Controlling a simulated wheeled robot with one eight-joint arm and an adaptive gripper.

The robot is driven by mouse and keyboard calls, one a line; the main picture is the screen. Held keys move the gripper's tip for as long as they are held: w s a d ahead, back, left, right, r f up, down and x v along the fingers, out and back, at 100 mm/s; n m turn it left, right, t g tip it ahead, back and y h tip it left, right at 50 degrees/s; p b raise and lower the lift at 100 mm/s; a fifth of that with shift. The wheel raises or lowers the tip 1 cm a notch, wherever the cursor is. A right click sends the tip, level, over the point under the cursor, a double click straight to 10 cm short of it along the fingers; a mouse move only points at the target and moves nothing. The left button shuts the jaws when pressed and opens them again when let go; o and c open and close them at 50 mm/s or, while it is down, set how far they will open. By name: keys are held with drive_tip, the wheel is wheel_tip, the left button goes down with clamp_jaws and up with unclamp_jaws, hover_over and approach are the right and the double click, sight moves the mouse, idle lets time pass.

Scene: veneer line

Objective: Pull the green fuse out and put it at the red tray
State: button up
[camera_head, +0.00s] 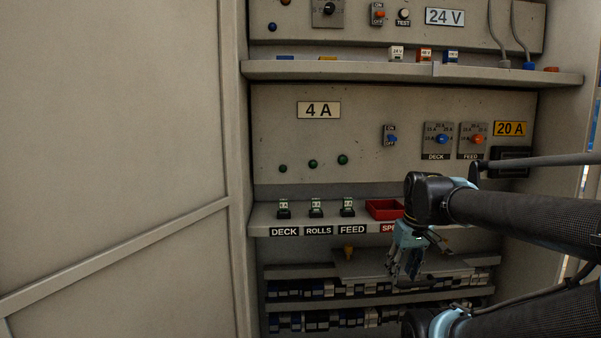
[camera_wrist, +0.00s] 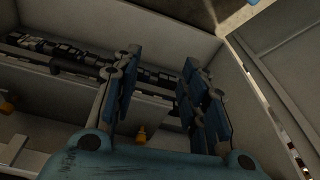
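Three small pale-green fuses stand upright in black holders on the middle shelf: one over the DECK label (camera_head: 284,204), one over ROLLS (camera_head: 316,204), one over FEED (camera_head: 348,203). They look alike at this size. The red tray (camera_head: 378,212) sits on the same shelf, right of the FEED fuse; my arm hides its right part. My gripper (camera_head: 404,272) hangs below and in front of the shelf edge, fingers pointing down, apart from fuses and tray. In the wrist view its blue fingers (camera_wrist: 158,85) are spread with nothing between them. No fuse or tray shows clearly there.
The upper shelf (camera_head: 400,72) carries several small coloured blocks. The panel between has switches and DECK and FEED dials (camera_head: 441,139). A large plain door panel (camera_head: 110,130) fills the left.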

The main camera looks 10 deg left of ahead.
drive_tip(key=w+a+r+n+y, duration=0.1)
drive_tip(key=w+a+r+n, duration=0.4)
drive_tip(key=w+a+r, duration=0.25)
drive_tip(key=n+g+y, duration=0.2)
drive_tip(key=n+g, duration=0.1)
drive_tip(key=n, duration=0.9)
approach(287, 201)
drive_tip(key=x, duration=0.7)
drive_tip(key=w+x, duration=0.1)
drive_tip(key=x, duration=0.2)
drive_tip(key=shift+a+f, duration=0.2)
drive_tip(key=shift+f, duration=0.1)
drive_tip(key=shift+c, duration=0.6)
clamp_jaws()
drive_tip(key=shift+r, duration=0.1)
drive_tip(key=shift+r, duration=2.25)
